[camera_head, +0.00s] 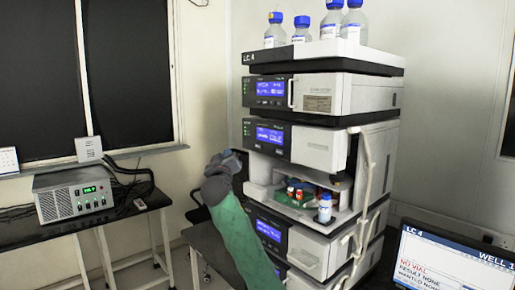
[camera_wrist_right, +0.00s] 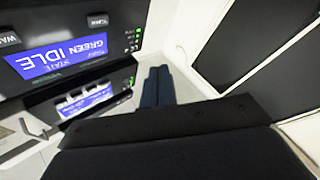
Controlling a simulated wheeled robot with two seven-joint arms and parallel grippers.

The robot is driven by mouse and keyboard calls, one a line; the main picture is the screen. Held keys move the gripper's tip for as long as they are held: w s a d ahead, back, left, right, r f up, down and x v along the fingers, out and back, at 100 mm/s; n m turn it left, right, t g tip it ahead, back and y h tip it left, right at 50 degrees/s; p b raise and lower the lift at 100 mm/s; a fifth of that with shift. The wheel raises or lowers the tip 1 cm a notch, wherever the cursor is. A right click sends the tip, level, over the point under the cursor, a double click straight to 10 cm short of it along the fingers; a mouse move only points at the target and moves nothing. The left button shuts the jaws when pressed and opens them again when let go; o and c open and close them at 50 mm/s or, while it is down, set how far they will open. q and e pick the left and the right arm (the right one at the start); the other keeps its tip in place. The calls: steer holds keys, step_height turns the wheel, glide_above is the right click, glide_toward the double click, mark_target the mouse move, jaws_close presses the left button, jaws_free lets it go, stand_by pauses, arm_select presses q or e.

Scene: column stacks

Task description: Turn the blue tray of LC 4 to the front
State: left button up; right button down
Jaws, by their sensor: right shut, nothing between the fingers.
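The LC 4 stack (camera_head: 318,60) stands in the middle of the head view. Its sampler bay (camera_head: 262,170) is open at the front. Inside are small vials with red caps (camera_head: 295,190) and a green part, too small to make out well. I cannot pick out the blue tray for sure. A blue-capped vial (camera_head: 325,208) stands at the bay's front right. My right gripper (camera_head: 224,160) is left of the bay, outside it. In the wrist view its dark fingers (camera_wrist_right: 157,87) are together and empty, beside a panel display reading "GREEN IDLE" (camera_wrist_right: 60,50). My left gripper is out of view.
Several blue-capped bottles (camera_head: 353,22) stand on the stack. Pale tubing (camera_head: 366,165) hangs down its right side. A monitor (camera_head: 450,262) at lower right reads LC 4, NO VIAL. A grey box (camera_head: 75,193) sits on the left table. There is free room left of the stack.

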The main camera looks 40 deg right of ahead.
mark_target(258, 146)
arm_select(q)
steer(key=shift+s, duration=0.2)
arm_select(e)
steer(key=shift+s+d+m+g+h, duration=0.3)
steer(key=shift+s+d+m+h, duration=0.1)
steer(key=shift+s+m+h, duration=0.15)
steer(key=shift+w+r, duration=0.1)
